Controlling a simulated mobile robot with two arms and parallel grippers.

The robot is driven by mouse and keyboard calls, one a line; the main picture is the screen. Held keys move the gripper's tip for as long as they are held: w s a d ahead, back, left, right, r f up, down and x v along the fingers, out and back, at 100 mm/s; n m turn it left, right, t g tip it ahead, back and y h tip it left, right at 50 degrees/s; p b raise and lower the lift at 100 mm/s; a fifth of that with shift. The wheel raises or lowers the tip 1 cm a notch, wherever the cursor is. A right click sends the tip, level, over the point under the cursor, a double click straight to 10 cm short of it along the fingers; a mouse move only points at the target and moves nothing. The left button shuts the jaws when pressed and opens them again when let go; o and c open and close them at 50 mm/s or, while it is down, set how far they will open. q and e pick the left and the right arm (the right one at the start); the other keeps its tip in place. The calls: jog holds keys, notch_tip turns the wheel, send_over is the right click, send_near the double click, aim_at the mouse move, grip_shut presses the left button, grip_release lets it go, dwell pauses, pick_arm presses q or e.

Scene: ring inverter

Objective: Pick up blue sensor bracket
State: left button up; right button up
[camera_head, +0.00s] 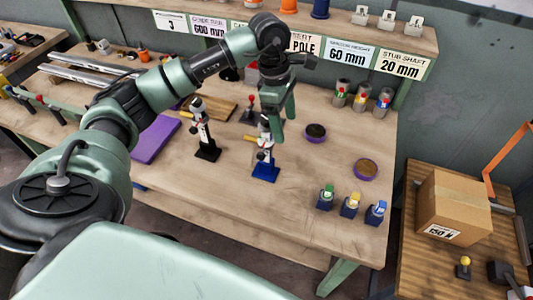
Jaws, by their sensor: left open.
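My left gripper (279,108) is open and points down over the middle of the workbench. Just below and behind its fingers, a stand with a blue base (265,171), a whitish body and a yellow handle stands upright on the bench; the gripper hides part of its top. I cannot tell whether they touch. At the bench's front right, a small block with a blue top (377,210) ends a row with a yellow-topped block (350,205) and a green-topped block (326,195). I cannot tell for sure which blue item is the sensor bracket. My right gripper is not in view.
A similar stand with a black base (207,152) is left of the blue one. Two purple-rimmed round dishes (366,169) and several grey canisters (361,97) are to the right. A labelled shelf (430,45) runs behind. A cardboard box (456,205) sits on the right table.

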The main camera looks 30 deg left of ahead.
aim_at(267, 130)
pick_arm(q)
jog(key=a, duration=0.2)
jog(key=a+r+y, duration=0.1)
jog(key=a+y, duration=0.1)
jog(key=a, duration=0.1)
jog(key=shift+s+a+r+g, duration=0.25)
jog(key=shift+s+a+g, duration=0.05)
jog(key=shift+a+f, duration=0.2)
jog(key=f+p, duration=0.1)
jog(key=f, duration=0.1)
jog(key=f+p, duration=0.1)
jog(key=f, duration=0.1)
jog(key=f+p, duration=0.1)
jog(key=f, duration=0.1)
jog(key=shift+w+d+f+p, duration=0.15)
jog(key=shift+d+f+p, duration=0.05)
jog(key=shift+d+p, duration=0.2)
jog(key=shift+f, duration=0.45)
jog(key=shift+c, duration=0.3)
grip_shut()
